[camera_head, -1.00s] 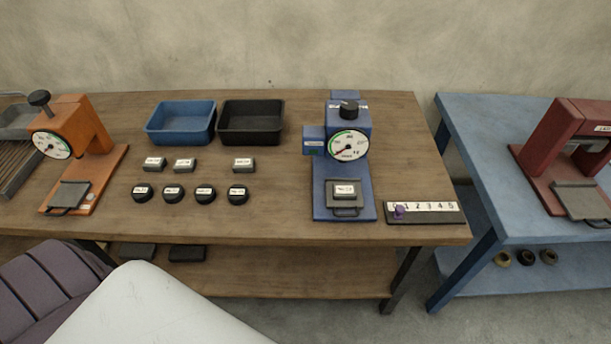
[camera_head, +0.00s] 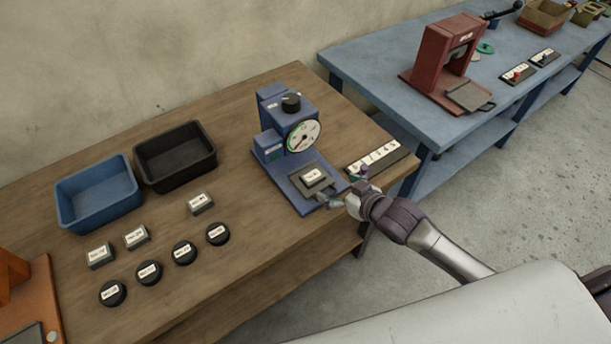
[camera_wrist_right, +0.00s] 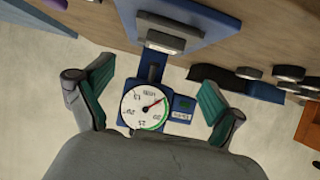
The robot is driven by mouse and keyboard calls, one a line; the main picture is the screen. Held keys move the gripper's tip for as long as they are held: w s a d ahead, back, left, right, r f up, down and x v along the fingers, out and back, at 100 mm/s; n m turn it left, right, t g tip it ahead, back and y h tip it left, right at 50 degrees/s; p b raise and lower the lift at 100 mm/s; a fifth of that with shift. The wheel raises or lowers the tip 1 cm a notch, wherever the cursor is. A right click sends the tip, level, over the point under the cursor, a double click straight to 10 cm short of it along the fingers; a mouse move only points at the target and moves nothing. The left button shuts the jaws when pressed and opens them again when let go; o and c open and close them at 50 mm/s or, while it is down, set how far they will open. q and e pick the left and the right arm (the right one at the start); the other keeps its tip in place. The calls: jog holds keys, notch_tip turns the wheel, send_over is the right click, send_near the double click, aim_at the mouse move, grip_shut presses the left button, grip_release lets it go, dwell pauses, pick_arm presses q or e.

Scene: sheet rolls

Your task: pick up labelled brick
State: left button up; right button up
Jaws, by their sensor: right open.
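A grey brick with a white label (camera_head: 312,177) rests on the small dark plate at the front of a blue dial device (camera_head: 290,130). In the right wrist view, a grey block (camera_wrist_right: 172,32) shows beyond the dial. Three more labelled grey bricks, a left one (camera_head: 101,254), a middle one (camera_head: 136,237) and a right one (camera_head: 200,203), lie on the wooden table. My right gripper (camera_head: 342,200) is close in front of the device plate. In the right wrist view its two fingers (camera_wrist_right: 152,100) are spread apart with nothing held. My left gripper is out of view.
Several black round labelled pucks (camera_head: 182,253) lie in front of the bricks. A blue bin (camera_head: 97,193) and a black bin (camera_head: 176,155) stand behind. A numbered strip (camera_head: 382,160) lies right of the device. A blue table (camera_head: 390,62) bears a red press (camera_head: 447,62).

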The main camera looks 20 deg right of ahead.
aim_at(313, 176)
jog(key=x, duration=0.4)
jog(key=shift+w+a, duration=0.2)
jog(key=shift+w, duration=0.05)
jog(key=shift+w+a+f, duration=0.15)
jog(key=shift+w+a, duration=0.05)
jog(key=shift+w, duration=0.15)
jog(key=p+x, duration=0.1)
jog(key=x, duration=0.3)
jog(key=shift+a+f, duration=0.1)
jog(key=shift+f, duration=0.05)
jog(key=shift+w+a+f, duration=0.15)
jog(key=shift+w+f, duration=0.05)
jog(key=shift+w, duration=0.15)
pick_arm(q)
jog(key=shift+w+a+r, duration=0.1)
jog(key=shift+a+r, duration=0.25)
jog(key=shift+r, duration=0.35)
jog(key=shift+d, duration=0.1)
pick_arm(e)
jog(key=shift+s, duration=0.1)
jog(key=shift+c, duration=1.1)
jog(key=c, duration=1.1)
jog(key=shift+r, duration=0.1)
jog(key=shift+c, duration=0.3)
